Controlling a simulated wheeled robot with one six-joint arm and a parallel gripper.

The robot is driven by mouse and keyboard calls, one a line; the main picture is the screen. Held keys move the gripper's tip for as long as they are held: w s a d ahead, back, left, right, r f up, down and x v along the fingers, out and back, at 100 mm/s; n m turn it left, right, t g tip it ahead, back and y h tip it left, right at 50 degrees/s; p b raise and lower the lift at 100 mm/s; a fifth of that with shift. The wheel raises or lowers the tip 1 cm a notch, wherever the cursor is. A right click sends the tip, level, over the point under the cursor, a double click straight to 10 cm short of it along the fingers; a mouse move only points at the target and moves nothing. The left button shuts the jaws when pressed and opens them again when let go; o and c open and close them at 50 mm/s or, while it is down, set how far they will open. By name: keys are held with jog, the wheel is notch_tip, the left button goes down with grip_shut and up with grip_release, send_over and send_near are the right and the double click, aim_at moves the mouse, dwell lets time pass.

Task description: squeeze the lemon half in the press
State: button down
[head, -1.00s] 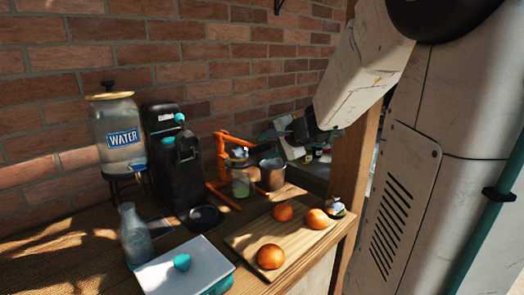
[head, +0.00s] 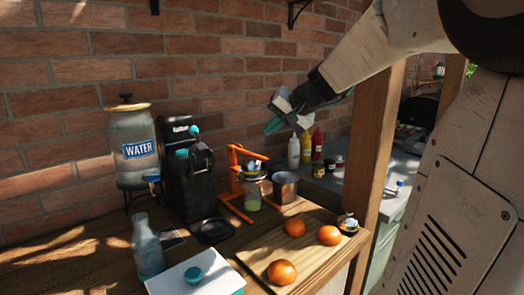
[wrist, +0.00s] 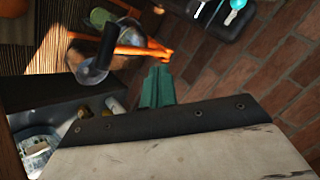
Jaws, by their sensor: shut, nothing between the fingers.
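The orange press (head: 236,185) stands on the wooden table against the brick wall, its lever reaching to the right above a glass jar (head: 252,194) with pale contents.
A black dispenser (head: 186,175) and a water jar (head: 134,152) stand left. A wooden post (head: 372,170) rises at right, with bottles (head: 306,148) behind.

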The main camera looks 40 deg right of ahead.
notch_tip(320, 180, up, 5)
jog(key=s+n+g+h, duration=0.1)
jog(key=n+g, duration=0.1)
jog(key=n, duration=0.4)
jog(key=n+g+h, duration=0.1)
jog(key=n+g, duration=0.1)
jog(key=n, duration=0.1)
send_over(274, 160)
jog(key=w, duration=0.1)
notch_tip(274, 160, down, 8)
jog(key=shift+f, duration=0.2)
jog(key=shift+s+d+f, duration=0.1)
jog(key=shift+s+f, duration=0.1)
jog(key=shift+f, duration=0.35)
jog(key=shift+s+f, duration=0.2)
jog(key=shift+f, duration=0.3)
jog(key=shift+s+f, duration=0.1)
jog(key=shift+f, duration=0.5)
